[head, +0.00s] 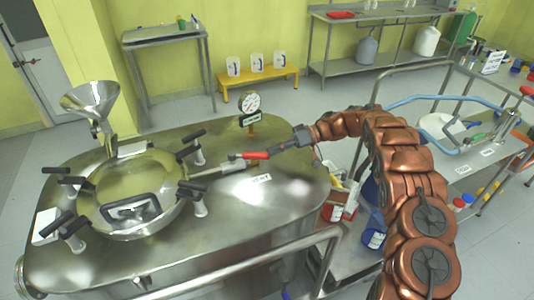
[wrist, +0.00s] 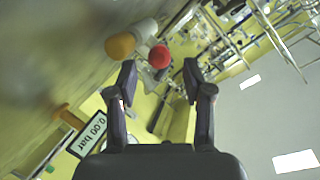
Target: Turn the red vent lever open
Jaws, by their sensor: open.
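The red vent lever (head: 255,155) is a short red handle on a metal fitting on top of the steel vessel (head: 180,255), right of the domed hatch. My gripper (head: 276,150) is just right of the lever's red end, pointing left at it. In the wrist view the lever's end shows as a red round tip (wrist: 159,56), between and beyond the two fingertips of my open gripper (wrist: 160,68). The fingers stand apart on either side, and I see no contact. Most of the lever's length is hidden behind its tip in the wrist view.
A pressure gauge (head: 250,103) stands behind the lever; its sign (wrist: 88,135) reads 0.00 bar and lies left of my fingers in the wrist view. The domed hatch (head: 134,195) with several black-handled clamps is at the left. A metal rail (head: 240,264) runs along the vessel's front.

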